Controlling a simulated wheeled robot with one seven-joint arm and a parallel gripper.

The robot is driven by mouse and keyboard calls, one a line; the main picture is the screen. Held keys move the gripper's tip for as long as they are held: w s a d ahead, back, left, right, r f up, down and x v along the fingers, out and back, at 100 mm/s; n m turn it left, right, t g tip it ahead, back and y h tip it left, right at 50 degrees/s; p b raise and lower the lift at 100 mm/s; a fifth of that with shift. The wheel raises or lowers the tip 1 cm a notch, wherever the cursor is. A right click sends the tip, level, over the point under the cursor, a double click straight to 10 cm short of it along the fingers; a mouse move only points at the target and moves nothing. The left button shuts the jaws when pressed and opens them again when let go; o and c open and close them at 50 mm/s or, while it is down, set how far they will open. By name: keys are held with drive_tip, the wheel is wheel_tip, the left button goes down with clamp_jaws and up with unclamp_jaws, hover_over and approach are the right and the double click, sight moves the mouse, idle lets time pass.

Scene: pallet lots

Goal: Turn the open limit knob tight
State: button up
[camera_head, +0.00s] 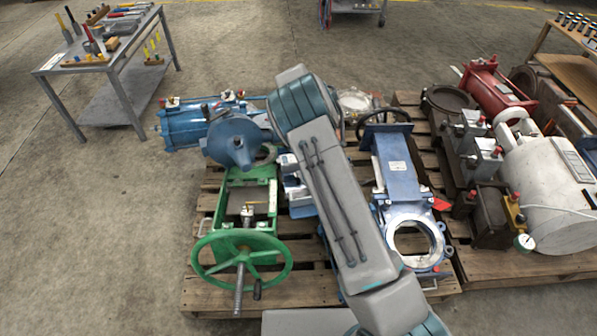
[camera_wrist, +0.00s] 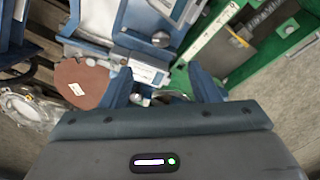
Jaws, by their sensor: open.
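In the wrist view my gripper (camera_wrist: 164,86) is open, with its two blue fingers spread apart. Small metal and green parts show partly between the fingertips, but I cannot tell that the jaws touch them. I cannot make out for certain which part is the open limit knob. A green valve body (camera_wrist: 236,50) is on the right. In the head view my arm crosses the middle, and I cannot make out my fingertips.
A pallet (camera_head: 300,292) holds a green valve with a handwheel (camera_head: 282,262), a blue cylinder (camera_head: 195,126) and a blue gate valve (camera_head: 397,165). Red and white machines (camera_head: 545,185) stand on the right pallet. A tool table (camera_head: 105,65) is back left. The left floor is clear.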

drive_tip(key=shift+n, duration=0.3)
drive_tip(key=f+b, duration=0.1)
drive_tip(key=f, duration=0.4)
drive_tip(key=f+b, duration=0.1)
drive_tip(key=f, duration=0.4)
drive_tip(key=a+f+b, duration=0.1)
drive_tip(key=f+b, duration=0.1)
drive_tip(key=f, duration=0.3)
drive_tip(key=shift+w+f, duration=0.35)
drive_tip(key=c, duration=1)
